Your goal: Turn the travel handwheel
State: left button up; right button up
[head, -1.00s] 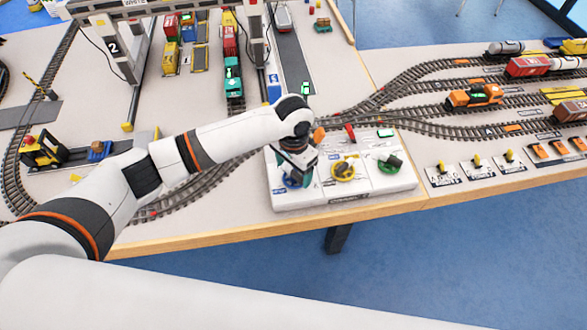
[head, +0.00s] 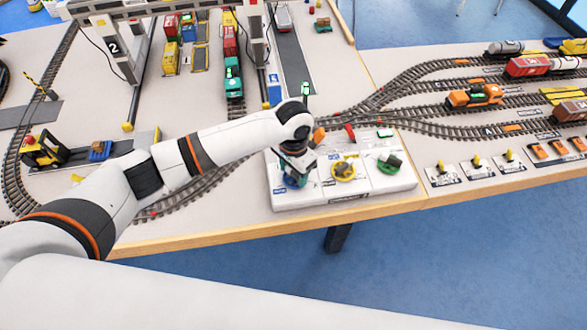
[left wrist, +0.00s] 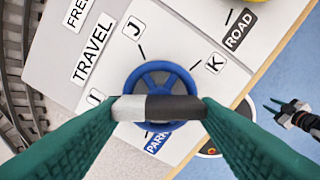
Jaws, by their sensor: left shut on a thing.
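The travel handwheel is a blue spoked wheel (left wrist: 154,76) beside a TRAVEL label (left wrist: 92,48) in the left wrist view. A bar (left wrist: 158,108), half light grey and half black, lies across it. My left gripper (left wrist: 158,112) has its green fingers at the two ends of this bar and is shut on it. In the head view my left gripper (head: 294,172) is over the left dial of the white control panel (head: 330,200) and hides most of the wheel. A dark two-pronged end, apparently my right gripper (left wrist: 272,108), shows small over the floor.
A yellow wheel (head: 344,171) and a green wheel (head: 389,162) stand on the same panel, to the right. Rail tracks (head: 420,118) run behind it. The table's wooden front edge (head: 230,234) is close by. A gantry crane (head: 130,60) stands at the back left.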

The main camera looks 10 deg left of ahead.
aim_at(293, 172)
pick_arm(q)
jog(key=m+p, duration=0.2)
jog(key=m, duration=0.1)
jog(key=shift+r, duration=0.2)
jog(key=m+p, duration=0.1)
jog(key=m, duration=0.2)
jog(key=shift+w+p, duration=0.1)
jog(key=shift+p, duration=0.25)
jog(key=m+p, duration=0.1)
jog(key=m, duration=0.2)
jog(key=shift+f+m, duration=0.1)
jog(key=shift+m, duration=0.2)
jog(key=shift+w+m, duration=0.15)
jog(key=shift+m, duration=1.65)
jog(key=o, duration=1)
jog(key=shift+f, duration=0.1)
notch_tip(293, 172, up, 12)
jog(key=shift+r+b, duration=0.1)
jog(key=shift+b, duration=0.6)
